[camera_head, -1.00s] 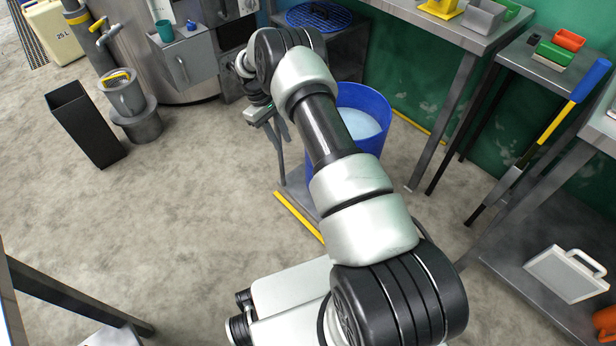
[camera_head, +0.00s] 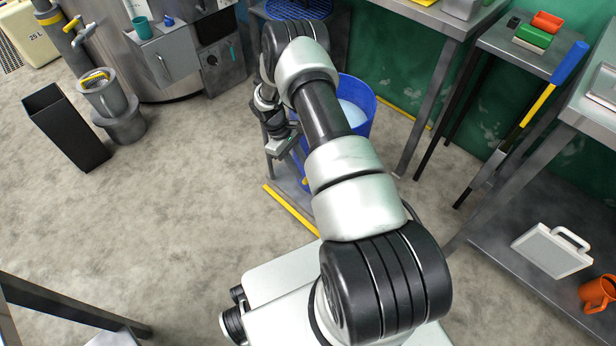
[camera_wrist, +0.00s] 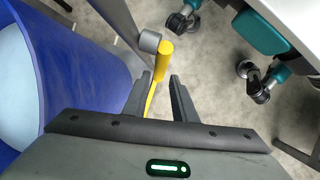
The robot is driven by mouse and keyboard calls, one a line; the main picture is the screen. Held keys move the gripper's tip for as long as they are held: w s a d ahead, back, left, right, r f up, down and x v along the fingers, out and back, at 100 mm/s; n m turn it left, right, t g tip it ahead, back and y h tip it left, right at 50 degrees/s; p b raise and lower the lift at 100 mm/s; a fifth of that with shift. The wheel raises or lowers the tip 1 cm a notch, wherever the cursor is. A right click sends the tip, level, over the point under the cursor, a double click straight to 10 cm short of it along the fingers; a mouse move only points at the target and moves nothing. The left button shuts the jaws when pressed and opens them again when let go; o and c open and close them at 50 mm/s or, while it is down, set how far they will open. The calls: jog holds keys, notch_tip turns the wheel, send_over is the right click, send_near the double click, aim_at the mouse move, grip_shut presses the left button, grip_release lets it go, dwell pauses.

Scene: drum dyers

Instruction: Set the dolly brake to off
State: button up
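The dolly (camera_head: 291,211) is a low grey platform with a yellow edge strip, carrying a blue drum (camera_head: 362,125). The drum also fills the left of the wrist view (camera_wrist: 85,75). A yellow lever (camera_wrist: 165,50) on a grey round pivot (camera_wrist: 150,40), apparently the dolly brake, stands by a grey post in the wrist view. Its lower part shows in the gap between my fingertips. My gripper (camera_wrist: 160,85) is open, one finger on each side of that gap; I cannot tell whether it touches the lever. In the head view my gripper (camera_head: 282,152) is beside the drum, above the dolly.
A steel table (camera_head: 440,14) and a grey side table (camera_head: 520,58) stand behind and right of the drum. A blue-and-yellow handled tool (camera_head: 545,95) leans there. A black bin (camera_head: 68,128) stands at left. The floor between bin and dolly is clear.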

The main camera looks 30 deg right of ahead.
jog(key=shift+s+d+b+x, duration=0.15)
jog(key=shift+b+x, duration=0.2)
jog(key=shift+x, duration=1)
jog(key=shift+s+d+b+x, duration=0.15)
jog(key=shift+b+x, duration=0.15)
jog(key=shift+x, duration=1.05)
jog(key=shift+a+r, duration=0.1)
jog(key=shift+r, duration=0.1)
grip_shut()
